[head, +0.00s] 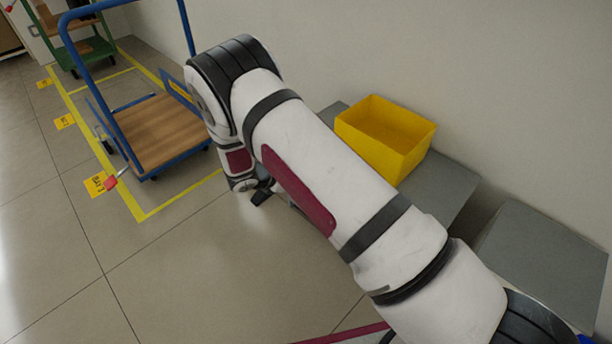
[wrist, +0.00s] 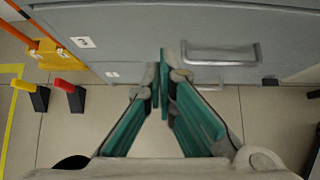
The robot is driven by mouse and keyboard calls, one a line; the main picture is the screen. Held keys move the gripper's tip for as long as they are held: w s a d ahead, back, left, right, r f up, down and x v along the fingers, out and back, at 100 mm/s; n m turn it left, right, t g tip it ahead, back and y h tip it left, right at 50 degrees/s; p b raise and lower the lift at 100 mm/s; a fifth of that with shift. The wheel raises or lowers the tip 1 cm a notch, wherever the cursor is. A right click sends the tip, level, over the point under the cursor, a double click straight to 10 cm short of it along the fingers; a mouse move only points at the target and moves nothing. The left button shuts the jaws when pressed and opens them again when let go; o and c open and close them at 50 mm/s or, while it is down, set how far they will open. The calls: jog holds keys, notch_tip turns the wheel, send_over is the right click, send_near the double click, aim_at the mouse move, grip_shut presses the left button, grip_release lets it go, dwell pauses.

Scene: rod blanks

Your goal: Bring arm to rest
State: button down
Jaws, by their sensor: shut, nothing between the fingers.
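My arm (head: 315,175) stretches across the head view from the lower right to the upper middle, then bends down at the elbow. My gripper (head: 262,195) hangs low beyond the elbow, partly hidden by the arm. In the wrist view my gripper (wrist: 164,88) has its green-padded fingers drawn together at the tips, with nothing between them. The fingertips appear in front of a grey cabinet (wrist: 130,45) with drawers and handles. I cannot tell the exact gap between the fingertips and the cabinet.
A yellow bin (head: 408,157) stands on a grey cabinet top (head: 440,190) by the wall. A blue-framed cart (head: 160,130) stands inside yellow floor tape; a green cart (head: 85,50) is behind. Red- and yellow-topped black items (wrist: 72,97) appear left of my gripper.

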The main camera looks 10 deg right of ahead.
jog(key=shift+p+v, duration=0.5)
jog(key=shift+v, duration=1.75)
jog(key=s+d+r+m+g, duration=0.1)
jog(key=s+d+r+m, duration=0.15)
jog(key=r, duration=0.55)
jog(key=s+d+r+m+g, duration=0.1)
jog(key=s+d+r+m, duration=0.1)
jog(key=d+r+m, duration=0.35)
jog(key=s+d+r+m+g, duration=0.1)
jog(key=s+d+r+m, duration=0.1)
jog(key=r, duration=0.7)
jog(key=s+d+r+m+g+y, duration=0.1)
jog(key=s+d+r+m, duration=0.15)
jog(key=s+r, duration=0.4)
jog(key=s+d+r+m+g+y, duration=0.1)
jog(key=s+d+r+m, duration=0.1)
jog(key=s+r+m, duration=0.4)
jog(key=s+a+r+m+y, duration=0.1)
jog(key=s+a+m+y, duration=0.15)
jog(key=s, duration=1.05)
jog(key=s+a+r+m+y, duration=0.15)
jog(key=s+m+y, duration=0.25)
jog(key=s, duration=0.9)
notch_tip(320, 180, up, 30)
jog(key=d+t+p, duration=0.1)
jog(key=t+p, duration=0.3)
jog(key=p, duration=2.4)
jog(key=shift+s+h, duration=0.1)
jog(key=shift+h, duration=0.15)
